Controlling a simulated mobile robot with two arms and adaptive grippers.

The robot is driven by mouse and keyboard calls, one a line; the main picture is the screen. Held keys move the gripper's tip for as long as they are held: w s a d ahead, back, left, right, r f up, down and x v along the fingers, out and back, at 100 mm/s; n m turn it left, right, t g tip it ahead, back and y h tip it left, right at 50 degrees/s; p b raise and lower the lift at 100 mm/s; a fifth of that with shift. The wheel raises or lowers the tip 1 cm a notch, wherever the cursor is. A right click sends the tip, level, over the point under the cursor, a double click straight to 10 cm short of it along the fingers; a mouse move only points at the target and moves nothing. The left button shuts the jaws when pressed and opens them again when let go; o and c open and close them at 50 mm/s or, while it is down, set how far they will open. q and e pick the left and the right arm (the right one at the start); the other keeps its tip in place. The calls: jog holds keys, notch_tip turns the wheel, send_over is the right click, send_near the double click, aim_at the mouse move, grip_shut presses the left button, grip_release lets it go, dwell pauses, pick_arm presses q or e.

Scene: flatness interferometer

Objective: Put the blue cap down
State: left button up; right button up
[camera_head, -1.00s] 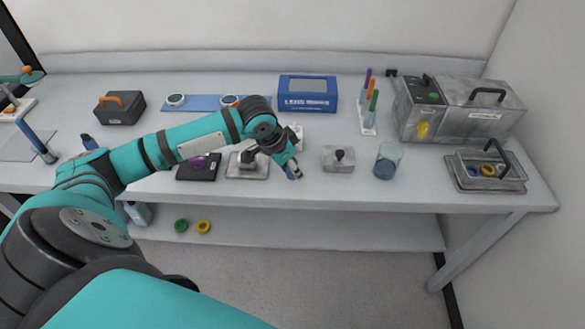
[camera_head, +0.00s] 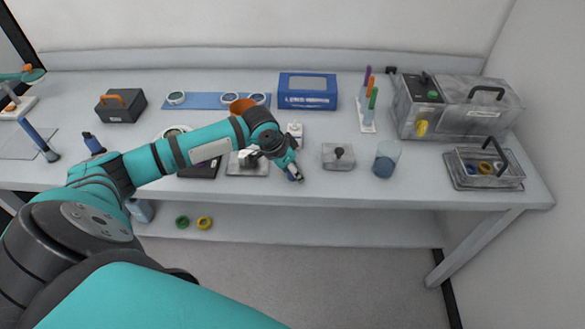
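My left arm reaches in from the left across the bench. Its gripper (camera_head: 293,173) points down at the front of the bench, between a grey plate with a fixture (camera_head: 246,170) and a grey block with a black knob (camera_head: 338,157). The fingertips are small and dark at this distance, so I cannot tell whether they are open or shut. I cannot make out the blue cap clearly; any cap at the fingers is too small or hidden. My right gripper is not in view.
Behind are a blue box (camera_head: 307,92), a rack with coloured tubes (camera_head: 368,104) and a grey metal machine (camera_head: 457,109). A yellow ring (camera_head: 204,223) and green ring (camera_head: 182,222) lie on the lower shelf.

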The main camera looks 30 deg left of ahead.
pick_arm(q)
jog(key=shift+o, duration=0.5)
jog(key=shift+r, duration=0.1)
jog(key=shift+a+r, duration=0.1)
jog(key=shift+r, duration=0.15)
jog(key=v, duration=1.1)
jog(key=shift+s+r+b, duration=0.25)
jog(key=shift+b, duration=0.1)
